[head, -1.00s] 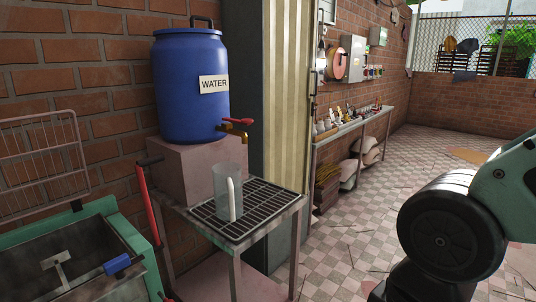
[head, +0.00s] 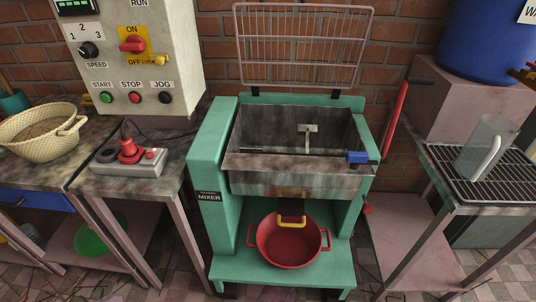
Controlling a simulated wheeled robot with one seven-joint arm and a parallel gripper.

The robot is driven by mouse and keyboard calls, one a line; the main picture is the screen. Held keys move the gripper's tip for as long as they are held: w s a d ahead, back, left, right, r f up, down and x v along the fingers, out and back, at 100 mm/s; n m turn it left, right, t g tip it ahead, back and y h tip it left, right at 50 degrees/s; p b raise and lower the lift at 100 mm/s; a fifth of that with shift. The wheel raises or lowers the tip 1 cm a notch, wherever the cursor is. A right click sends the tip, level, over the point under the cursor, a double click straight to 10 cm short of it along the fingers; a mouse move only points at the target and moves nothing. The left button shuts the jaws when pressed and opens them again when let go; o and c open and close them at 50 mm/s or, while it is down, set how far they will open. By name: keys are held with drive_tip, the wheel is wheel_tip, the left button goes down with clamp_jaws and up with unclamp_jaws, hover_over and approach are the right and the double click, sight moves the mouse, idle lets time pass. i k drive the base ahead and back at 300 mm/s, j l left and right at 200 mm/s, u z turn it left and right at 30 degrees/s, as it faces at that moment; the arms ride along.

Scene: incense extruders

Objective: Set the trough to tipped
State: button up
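The metal trough (head: 294,180) sits level in the green mixer frame (head: 207,170), its open top facing up. A mixing shaft with a paddle (head: 308,130) shows inside it, and a blue block (head: 357,158) is at its right front rim. A yellow handle (head: 291,221) shows below the trough's front. A long red lever (head: 396,115) stands tilted at the mixer's right side. The pink wire guard (head: 302,45) is raised behind the trough. My gripper is not in view.
A red two-handled pot (head: 288,246) stands on the green shelf under the trough. A control cabinet (head: 140,55) and a bench with a red-knobbed device (head: 128,155) are to the left. A rack table with a clear jug (head: 484,148) is to the right.

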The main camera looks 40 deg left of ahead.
sight(269, 127)
drive_tip(key=i+j+u, duration=0.1)
drive_tip(key=u, duration=1.25)
